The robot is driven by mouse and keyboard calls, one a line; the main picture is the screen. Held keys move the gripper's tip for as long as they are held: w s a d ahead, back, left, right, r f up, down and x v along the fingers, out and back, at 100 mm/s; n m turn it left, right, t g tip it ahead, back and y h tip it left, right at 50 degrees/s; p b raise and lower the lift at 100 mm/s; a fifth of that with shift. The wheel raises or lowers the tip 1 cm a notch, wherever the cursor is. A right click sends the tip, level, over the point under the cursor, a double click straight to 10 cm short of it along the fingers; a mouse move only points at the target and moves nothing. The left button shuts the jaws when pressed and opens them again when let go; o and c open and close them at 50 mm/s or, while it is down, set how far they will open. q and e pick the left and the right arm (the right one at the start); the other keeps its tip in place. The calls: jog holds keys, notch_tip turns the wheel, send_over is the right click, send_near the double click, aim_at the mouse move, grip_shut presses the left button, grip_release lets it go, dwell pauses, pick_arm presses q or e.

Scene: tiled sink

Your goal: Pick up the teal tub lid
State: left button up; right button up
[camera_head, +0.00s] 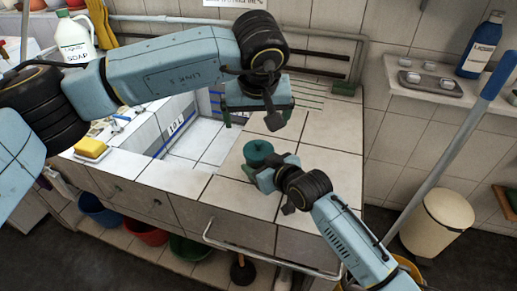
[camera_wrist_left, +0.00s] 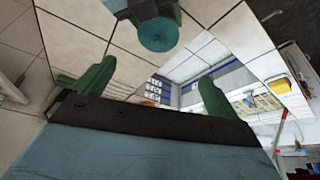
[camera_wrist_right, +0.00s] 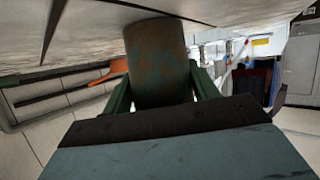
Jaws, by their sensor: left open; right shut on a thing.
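The teal tub lid (camera_head: 259,150) is a round cap on top of a tub above the tiled counter, right of the sink. It also shows as a teal disc at the top of the left wrist view (camera_wrist_left: 159,34). My right gripper (camera_head: 265,178) is shut on the tub, whose dull green-brown side (camera_wrist_right: 160,60) fills the space between its fingers. My left gripper (camera_head: 259,116) is open and empty, behind and above the lid and apart from it. In the left wrist view its two green fingers (camera_wrist_left: 155,85) stand wide apart.
The sink basin (camera_head: 175,135) opens left of the tub. A yellow sponge (camera_head: 91,148) lies on the left edge. A white jug (camera_head: 73,38) stands at the back left, a blue bottle (camera_head: 482,45) on the right shelf. A metal rail (camera_head: 270,262) runs along the counter's front.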

pick_arm(q)
send_over(259, 143)
jog(key=s, duration=0.2)
jog(key=f, duration=0.4)
jog(key=shift+w+a+f, duration=0.2)
jog(key=shift+a+f, duration=0.1)
jog(key=shift+f, duration=0.1)
jog(key=shift+s+d+x, duration=0.15)
jog(key=shift+x, duration=1.2)
jog(key=shift+s+d+x, duration=0.15)
jog(key=shift+d+x, duration=0.05)
jog(key=shift+x, duration=1.15)
jog(key=shift+f, duration=0.15)
jog(key=shift+c, duration=0.4)
jog(key=c, duration=1)
